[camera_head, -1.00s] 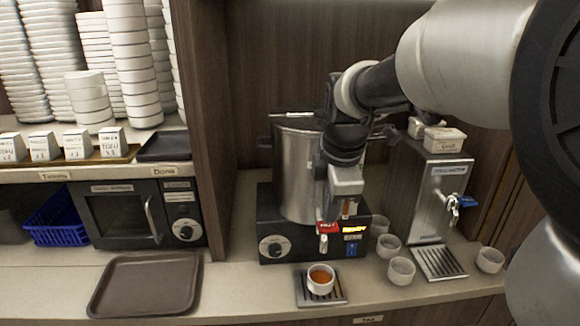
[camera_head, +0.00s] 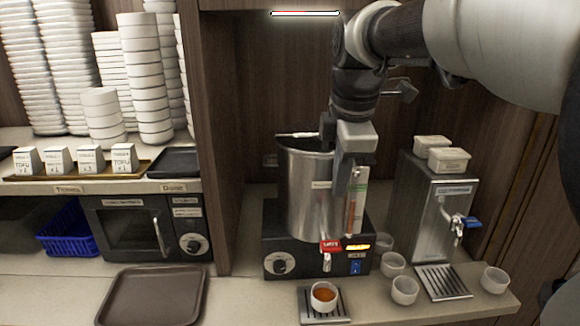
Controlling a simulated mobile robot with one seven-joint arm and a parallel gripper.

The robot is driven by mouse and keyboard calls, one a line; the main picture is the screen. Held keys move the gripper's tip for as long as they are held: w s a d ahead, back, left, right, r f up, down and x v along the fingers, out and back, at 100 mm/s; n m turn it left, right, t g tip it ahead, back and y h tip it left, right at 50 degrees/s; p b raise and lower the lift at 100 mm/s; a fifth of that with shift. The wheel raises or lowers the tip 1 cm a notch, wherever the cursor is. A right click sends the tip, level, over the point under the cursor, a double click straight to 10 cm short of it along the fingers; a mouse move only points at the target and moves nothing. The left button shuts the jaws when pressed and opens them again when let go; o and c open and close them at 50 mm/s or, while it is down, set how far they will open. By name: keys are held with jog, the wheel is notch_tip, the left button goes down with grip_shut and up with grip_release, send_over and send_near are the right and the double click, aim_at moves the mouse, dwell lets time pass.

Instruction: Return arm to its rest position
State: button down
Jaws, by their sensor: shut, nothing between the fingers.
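My arm reaches in from the upper right, and my gripper (camera_head: 342,192) points downward in front of the tall steel pot (camera_head: 305,195). The gripper is shut and empty, above the red-handled tap (camera_head: 330,247) on the pot's black base. A small white cup (camera_head: 323,296) holding orange-brown liquid stands on a drip tray (camera_head: 307,319) below the tap, clear of the gripper.
A steel dispenser (camera_head: 424,215) with a blue-handled tap stands to the right. Several empty white cups, one of them here (camera_head: 404,290), stand between and beside the machines. A wooden partition (camera_head: 218,150) is on the left. A brown tray (camera_head: 150,297) lies on the left counter.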

jog(key=s+d+f+m+t+p, duration=0.1)
jog(key=s+f+m, duration=0.1)
jog(key=s+m, duration=0.7)
jog(key=s+f+m+t+p, duration=0.1)
jog(key=s+f+m, duration=0.1)
jog(key=s+m, duration=0.6)
jog(key=shift+s+d+f+m+t+p, duration=0.3)
jog(key=shift+s+d+f+m+p, duration=0.1)
jog(key=shift+m, duration=0.1)
